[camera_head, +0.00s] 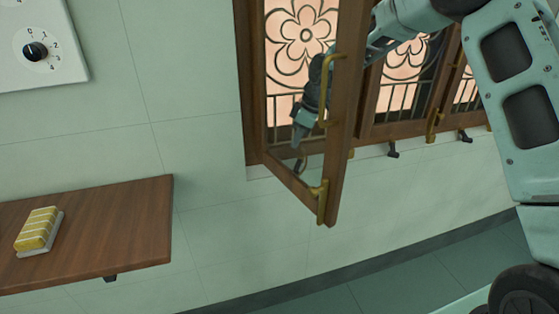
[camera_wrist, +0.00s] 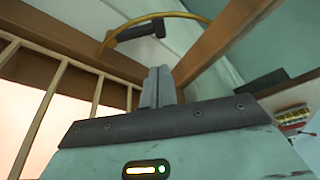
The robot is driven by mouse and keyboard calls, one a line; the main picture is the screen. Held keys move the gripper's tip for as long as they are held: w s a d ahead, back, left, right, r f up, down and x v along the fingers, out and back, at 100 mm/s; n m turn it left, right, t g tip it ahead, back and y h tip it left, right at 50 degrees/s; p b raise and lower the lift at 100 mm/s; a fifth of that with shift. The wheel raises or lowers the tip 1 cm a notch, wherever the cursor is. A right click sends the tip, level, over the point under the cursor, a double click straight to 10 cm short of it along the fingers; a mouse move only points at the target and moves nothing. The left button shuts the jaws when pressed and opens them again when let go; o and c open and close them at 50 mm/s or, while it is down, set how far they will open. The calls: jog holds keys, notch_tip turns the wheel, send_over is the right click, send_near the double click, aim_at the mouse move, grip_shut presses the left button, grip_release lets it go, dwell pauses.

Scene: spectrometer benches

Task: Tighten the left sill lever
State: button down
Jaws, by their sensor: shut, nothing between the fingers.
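My gripper (camera_head: 298,138) is shut and empty, pointing down behind the glass of the open wooden casement (camera_head: 338,150). In the wrist view, its closed fingertips (camera_wrist: 160,75) point toward a dark lever (camera_wrist: 142,32) on the pale sill, with a gap visible between them. A curved brass bar (camera_wrist: 190,16) arcs around that lever. In the head view, a small curved shape (camera_head: 300,163) shows below the fingers through the glass; I cannot tell whether it is the left sill lever. Two more dark levers (camera_head: 393,150) (camera_head: 465,137) sit along the sill to the right.
The casement juts into the room, with a brass handle (camera_head: 326,85) and lower brass fitting (camera_head: 321,200). Window bars stand close to my gripper. A wooden shelf (camera_head: 120,225) at left bears a yellow striped block (camera_head: 38,229). A dial panel (camera_head: 60,65) hangs above.

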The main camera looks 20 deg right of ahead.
jog(key=p+x, duration=0.1)
jog(key=x, duration=0.9)
jog(key=shift+s+d+n, duration=0.25)
jog(key=shift+s+n, duration=0.1)
jog(key=shift+n, duration=0.05)
dwell(0.5)
jog(key=shift+s+d+n+g, duration=0.45)
jog(key=shift+d+n, duration=0.1)
jog(key=shift+n, duration=0.35)
jog(key=d+n, duration=0.1)
jog(key=s+n, duration=0.1)
jog(key=shift+d+n+g+y, duration=0.3)
jog(key=shift+d+n+g, duration=0.05)
jog(key=shift+n, duration=0.05)
jog(key=d+n, duration=0.1)
jog(key=n, duration=0.1)
jog(key=d+n+g, duration=0.1)
jog(key=d+n, duration=0.1)
jog(key=s+d+n+g+p, duration=0.1)
jog(key=n, duration=0.1)
jog(key=shift+d, duration=0.25)
jog(key=shift+s+d, duration=0.1)
